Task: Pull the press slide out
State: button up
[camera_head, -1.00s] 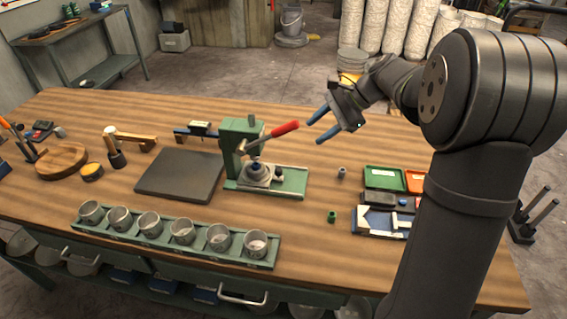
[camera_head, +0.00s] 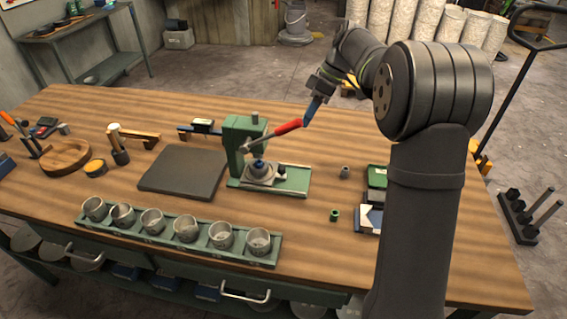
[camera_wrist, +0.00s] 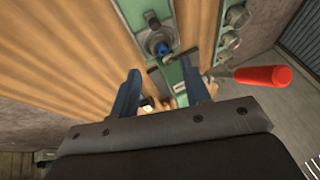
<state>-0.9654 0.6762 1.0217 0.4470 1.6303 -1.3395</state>
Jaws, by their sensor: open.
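The green press (camera_head: 240,135) stands on the wooden bench (camera_head: 330,250). Its lever has a red grip (camera_head: 288,127) that slants up to the right. A round metal seat with a blue piece (camera_head: 259,164) sits on the press slide (camera_head: 290,180), low over the green base. My gripper (camera_head: 306,119) is open, with blue fingers pointing down by the tip of the red grip. In the wrist view my open fingers (camera_wrist: 163,85) have the red grip (camera_wrist: 265,75) to their right, outside them. The seat with the blue piece (camera_wrist: 161,46) lies beyond the fingertips. I cannot tell whether a finger touches the lever.
A dark mat (camera_head: 180,172) lies left of the press. A green rack (camera_head: 165,235) of several metal cups runs along the front. A small green cylinder (camera_head: 334,215) and a grey one (camera_head: 345,172) stand to the right, near a green tray (camera_head: 377,177). Bench space between is clear.

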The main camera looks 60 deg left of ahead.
jog(key=a+n, duration=0.1)
jog(key=n, duration=0.6)
jog(key=n+t+h, duration=0.1)
jog(key=n, duration=0.2)
send_near(283, 167)
jog(key=x, duration=0.8)
jog(key=shift+s+f, duration=0.25)
jog(key=shift+f, duration=0.05)
jog(key=shift+w, duration=0.1)
grip_shut()
